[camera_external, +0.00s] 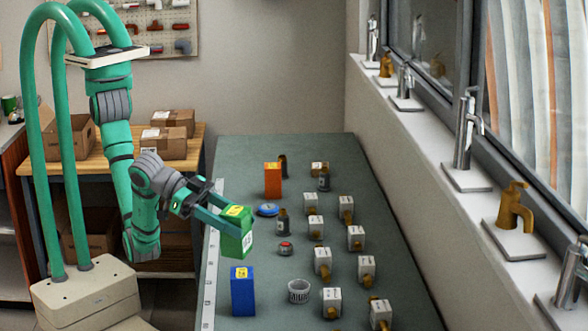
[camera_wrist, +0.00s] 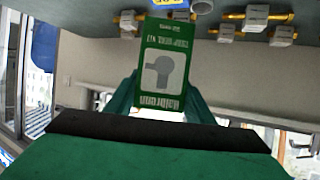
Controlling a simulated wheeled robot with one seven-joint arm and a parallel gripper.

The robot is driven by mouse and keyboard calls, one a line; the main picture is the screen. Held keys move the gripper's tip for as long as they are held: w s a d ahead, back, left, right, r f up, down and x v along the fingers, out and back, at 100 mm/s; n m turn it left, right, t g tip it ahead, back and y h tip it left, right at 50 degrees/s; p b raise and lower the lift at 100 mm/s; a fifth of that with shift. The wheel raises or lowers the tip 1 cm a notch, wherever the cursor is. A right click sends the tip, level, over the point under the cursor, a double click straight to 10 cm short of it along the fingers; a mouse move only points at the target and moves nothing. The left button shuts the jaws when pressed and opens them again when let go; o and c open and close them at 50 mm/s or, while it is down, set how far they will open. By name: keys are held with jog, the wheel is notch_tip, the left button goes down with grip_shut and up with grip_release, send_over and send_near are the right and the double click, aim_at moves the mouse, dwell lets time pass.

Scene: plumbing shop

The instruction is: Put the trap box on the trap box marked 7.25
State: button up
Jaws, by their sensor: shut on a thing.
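My gripper (camera_external: 222,218) is shut on a green trap box (camera_external: 238,240) with a yellow top label, held tilted in the air over the left part of the table. In the wrist view the green box (camera_wrist: 166,62) sits between the fingers, its face showing a trap picture and upside-down print. A blue box (camera_external: 242,292) with a yellow label stands upright at the near left of the table, below the held box. An orange box (camera_external: 273,180) with a yellow label stands farther back. The numbers on the labels are too small to read.
The grey-green table (camera_external: 340,160) bears several white blocks with brass fittings (camera_external: 322,262) on its right, dark bottles (camera_external: 283,222), a blue disc (camera_external: 267,210), a small red-topped item (camera_external: 285,248) and a white ribbed ring (camera_external: 299,291). A ruler strip (camera_external: 210,270) runs along the left edge.

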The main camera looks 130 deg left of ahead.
aim_at(246, 245)
jog(key=shift+w+f, duration=0.55)
jog(key=shift+f, duration=0.1)
jog(key=shift+w+d+f, duration=0.1)
jog(key=shift+w+f, duration=0.1)
jog(key=shift+f, duration=1.5)
jog(key=shift+f, duration=0.15)
jog(key=o, duration=1.2)
jog(key=shift+s+r, duration=0.15)
jog(key=shift+r, duration=0.1)
jog(key=v, duration=1.1)
jog(key=shift+s+d, duration=0.2)
jog(key=shift+s, duration=0.1)
